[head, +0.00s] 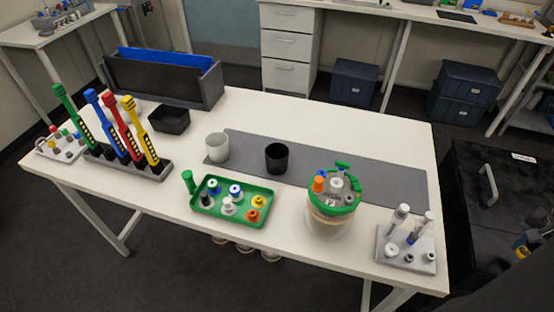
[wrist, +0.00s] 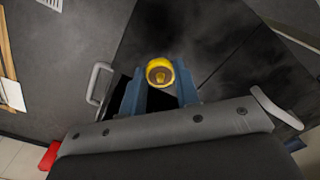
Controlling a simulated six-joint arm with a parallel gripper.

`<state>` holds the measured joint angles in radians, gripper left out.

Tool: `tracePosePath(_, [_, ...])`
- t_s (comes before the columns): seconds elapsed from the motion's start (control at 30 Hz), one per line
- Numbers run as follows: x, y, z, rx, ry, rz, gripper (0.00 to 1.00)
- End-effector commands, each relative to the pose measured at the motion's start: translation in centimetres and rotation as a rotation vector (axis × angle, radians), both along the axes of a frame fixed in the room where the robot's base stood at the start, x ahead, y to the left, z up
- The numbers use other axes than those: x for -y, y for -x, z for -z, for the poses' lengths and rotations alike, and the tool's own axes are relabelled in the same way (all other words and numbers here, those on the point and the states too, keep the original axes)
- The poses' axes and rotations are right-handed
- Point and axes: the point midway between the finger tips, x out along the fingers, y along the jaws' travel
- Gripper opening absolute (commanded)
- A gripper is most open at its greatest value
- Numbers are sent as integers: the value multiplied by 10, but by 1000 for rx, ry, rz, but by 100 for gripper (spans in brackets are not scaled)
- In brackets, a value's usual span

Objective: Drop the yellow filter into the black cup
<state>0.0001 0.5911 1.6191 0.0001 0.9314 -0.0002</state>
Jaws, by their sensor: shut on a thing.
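My gripper (wrist: 160,88) is shut on a yellow filter (wrist: 160,70), which sits between the blue fingertips in the wrist view. In the head view my gripper (head: 528,246) is at the far right edge, by the black cabinet and off the table, with the yellow filter (head: 521,252) showing small. The black cup (head: 277,158) stands upright on the grey mat (head: 365,180), well to the left of my gripper. Its inside is too dark to tell what it holds. Another yellow-topped piece (head: 258,201) stands in the green tray (head: 232,217).
A white cup (head: 217,147) stands left of the black cup. A green-rimmed vessel (head: 332,208) and a grey rack with upright pieces (head: 405,250) stand between my gripper and the black cup. A pipette stand (head: 150,172) is at the left. The black cabinet (head: 485,225) is beside the table.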

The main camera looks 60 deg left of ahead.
Motion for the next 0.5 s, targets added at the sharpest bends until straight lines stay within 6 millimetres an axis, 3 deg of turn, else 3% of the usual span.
tracePosePath(0.27, [-10, -1, -1, 1, 0, -3, 5])
tracePosePath(0.37, [-30, -2, -4, 2, 0, -7, 5])
tracePosePath(0.5, [-80, -1, -11, 1, 0, -10, 5])
